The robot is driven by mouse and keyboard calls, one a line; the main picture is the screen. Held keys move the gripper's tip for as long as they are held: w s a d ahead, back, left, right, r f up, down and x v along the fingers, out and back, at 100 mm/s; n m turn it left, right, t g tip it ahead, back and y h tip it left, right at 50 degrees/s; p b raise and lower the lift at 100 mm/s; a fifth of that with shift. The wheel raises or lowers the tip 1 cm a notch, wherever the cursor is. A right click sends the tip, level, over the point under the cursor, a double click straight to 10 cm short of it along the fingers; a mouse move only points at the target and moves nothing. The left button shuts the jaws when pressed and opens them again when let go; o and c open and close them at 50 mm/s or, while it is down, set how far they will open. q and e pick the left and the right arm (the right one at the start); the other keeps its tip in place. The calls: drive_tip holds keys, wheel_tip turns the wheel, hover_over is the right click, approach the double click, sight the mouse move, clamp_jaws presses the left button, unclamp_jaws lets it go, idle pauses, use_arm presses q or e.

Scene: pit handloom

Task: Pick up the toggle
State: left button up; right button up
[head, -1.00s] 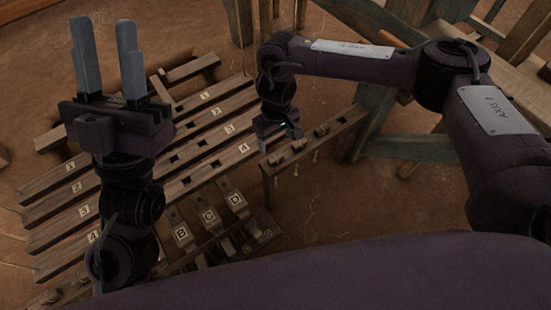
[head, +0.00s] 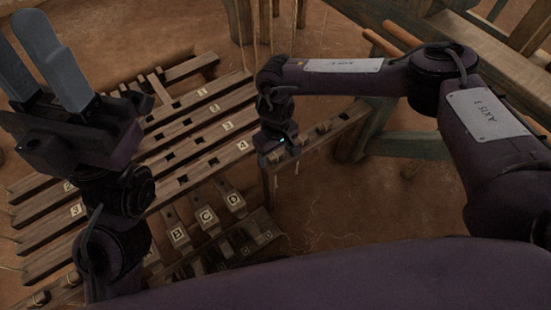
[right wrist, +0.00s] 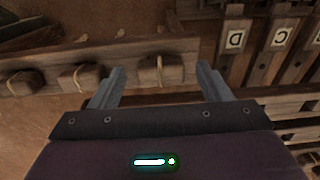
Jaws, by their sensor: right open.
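Several small wooden toggles with pale cord loops sit in a row on a wooden rail (right wrist: 125,54) in the right wrist view. One toggle (right wrist: 160,70) lies ahead of and between the two fingers of my right gripper (right wrist: 161,82), which is open, with nothing held. Two more toggles, one nearer (right wrist: 82,77) and one farther (right wrist: 27,82), lie to the left. In the head view my right gripper (head: 278,152) is over the left end of the rail (head: 348,120), its fingers and the toggle there hidden. My left gripper (head: 20,40) is open and empty, raised at the left.
Numbered wooden bars (head: 200,112) lie left of the rail. Lettered pieces, including D (head: 233,200), stand nearer me; in the right wrist view D (right wrist: 235,40) is right of the fingers. Loom timbers (head: 490,60) rise at the right. Bare earth lies right of the lettered pieces.

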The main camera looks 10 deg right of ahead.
drive_tip(key=c, duration=1.1)
drive_tip(key=shift+o, duration=0.2)
drive_tip(key=shift+r, duration=0.15)
